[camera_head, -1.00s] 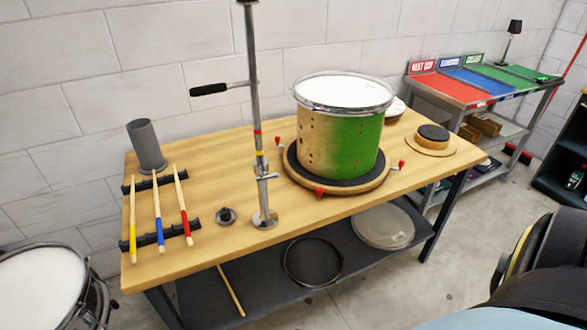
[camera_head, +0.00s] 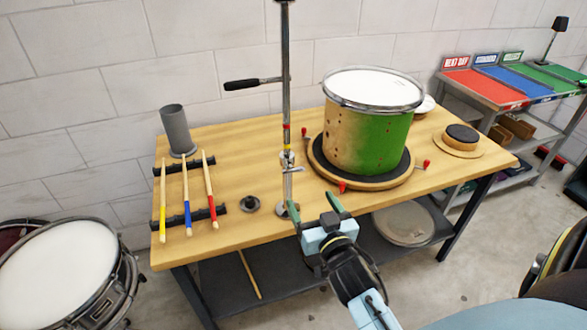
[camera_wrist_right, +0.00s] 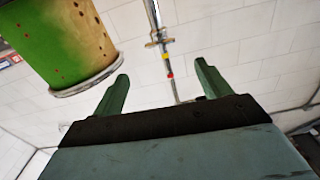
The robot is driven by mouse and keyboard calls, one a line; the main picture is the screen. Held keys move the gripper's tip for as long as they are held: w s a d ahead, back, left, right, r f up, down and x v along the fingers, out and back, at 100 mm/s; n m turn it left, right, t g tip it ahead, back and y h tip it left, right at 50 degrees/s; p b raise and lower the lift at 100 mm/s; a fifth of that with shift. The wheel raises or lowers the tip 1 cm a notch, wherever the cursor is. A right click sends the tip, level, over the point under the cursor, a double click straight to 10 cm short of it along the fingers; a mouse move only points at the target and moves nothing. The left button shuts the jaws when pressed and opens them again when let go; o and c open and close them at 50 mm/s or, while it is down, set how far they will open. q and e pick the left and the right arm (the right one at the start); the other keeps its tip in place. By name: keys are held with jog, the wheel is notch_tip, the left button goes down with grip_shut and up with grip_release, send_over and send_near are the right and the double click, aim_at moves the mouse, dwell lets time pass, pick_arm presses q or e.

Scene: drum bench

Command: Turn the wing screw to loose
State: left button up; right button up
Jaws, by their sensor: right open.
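A metal stand pole (camera_head: 286,80) rises from the front of the wooden bench, with red and yellow bands low on it. The wing screw (camera_head: 294,169) sticks out sideways from the pole just below these bands. It also shows as a small crosspiece in the right wrist view (camera_wrist_right: 159,42). In the right wrist view the pole stands beyond and between the open fingers (camera_wrist_right: 160,72). My left gripper is not in view.
A green and tan drum (camera_head: 368,125) sits on a round base right of the pole. A black-handled lever (camera_head: 243,84) extends left from the pole. Drumsticks (camera_head: 187,198) on a rack, a grey cup (camera_head: 177,130) and a black knob (camera_head: 246,204) stand left.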

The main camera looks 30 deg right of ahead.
aim_at(295, 172)
jog(key=x, duration=1.3)
jog(key=shift+c, duration=0.2)
jog(key=shift+a, duration=0.1)
jog(key=c, duration=0.9)
